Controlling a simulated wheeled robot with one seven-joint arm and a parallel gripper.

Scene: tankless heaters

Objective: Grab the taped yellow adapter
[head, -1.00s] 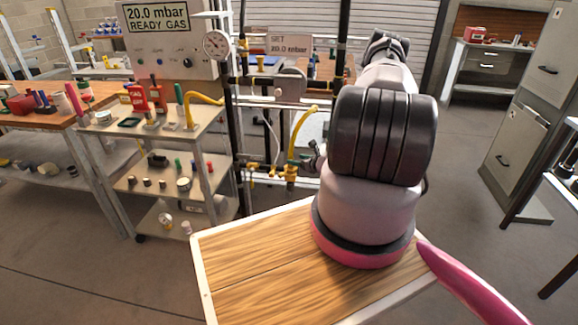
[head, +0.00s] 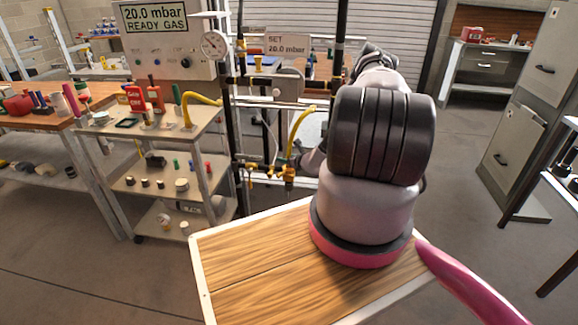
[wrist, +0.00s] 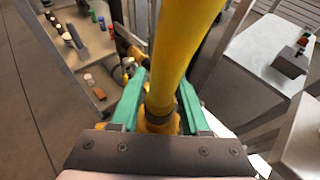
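A yellow hose rises from a yellow fitting with a dark collar on the gas pipework. In the head view I see the hose (head: 301,130) and the fitting (head: 289,173) left of my arm. In the wrist view the hose (wrist: 184,45) runs close to the camera, and the fitting (wrist: 158,123) sits low between the teal fingers of my gripper (wrist: 161,88). The fingers stand apart on either side of it; I see no clear grip. I cannot make out tape on the fitting. In the head view my arm hides most of the gripper.
Black uprights and pipes with a gauge (head: 214,45) stand beside the fitting. A metal cart (head: 150,128) with several small parts and another yellow hose (head: 202,98) is at left. Grey cabinets (head: 515,150) stand at right. The floor between is clear.

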